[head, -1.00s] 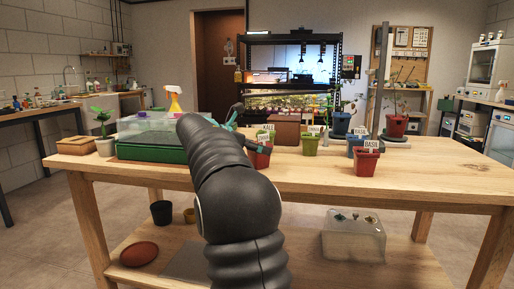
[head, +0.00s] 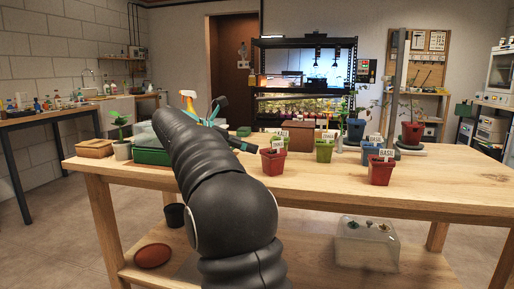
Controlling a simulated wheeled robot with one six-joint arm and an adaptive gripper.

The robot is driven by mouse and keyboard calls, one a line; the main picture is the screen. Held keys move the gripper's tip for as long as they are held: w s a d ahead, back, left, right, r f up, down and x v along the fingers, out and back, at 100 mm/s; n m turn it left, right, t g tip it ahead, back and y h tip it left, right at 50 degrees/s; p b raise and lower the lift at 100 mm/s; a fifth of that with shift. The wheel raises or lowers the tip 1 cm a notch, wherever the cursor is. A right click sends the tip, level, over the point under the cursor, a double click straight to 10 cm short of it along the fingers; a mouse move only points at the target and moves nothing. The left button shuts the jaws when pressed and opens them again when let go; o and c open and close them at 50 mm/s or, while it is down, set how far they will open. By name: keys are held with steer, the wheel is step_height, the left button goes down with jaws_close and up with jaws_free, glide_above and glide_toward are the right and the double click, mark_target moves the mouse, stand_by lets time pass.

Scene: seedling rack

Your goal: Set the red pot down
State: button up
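A red pot (head: 273,163) with a white label stands upright on the wooden table, right of my gripper. Its label is too small to read. My gripper (head: 232,127) is left of this pot, partly behind my own dark arm. Its dark and teal fingers look spread, with nothing seen between them. The lower finger ends close to the pot's left side; I cannot tell whether they touch. A second red pot (head: 380,173), labelled BASIL, stands farther right near the front of the table (head: 440,190).
Green pots (head: 324,152) and a blue pot (head: 371,153) stand behind. A brown box (head: 298,134) is at the back. A larger red pot (head: 411,134) holds a plant at the back right. A green tray (head: 152,157) and wooden box (head: 95,149) are left. The table's right end is clear.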

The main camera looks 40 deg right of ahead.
steer(key=shift+v, duration=0.9)
steer(key=s+a+f+m+t+y, duration=0.3)
steer(key=s+a+f+m+y, duration=0.3)
steer(key=s+a+f, duration=0.6)
steer(key=s+a+f+m+t+y, duration=0.3)
steer(key=s+a+f+m+y, duration=0.4)
steer(key=s, duration=1.2)
steer(key=a+f+m, duration=0.4)
steer(key=a, duration=0.2)
steer(key=shift+a+f+t+y, duration=0.25)
steer(key=shift+f+t+y, duration=0.05)
steer(key=shift+f+t, duration=0.1)
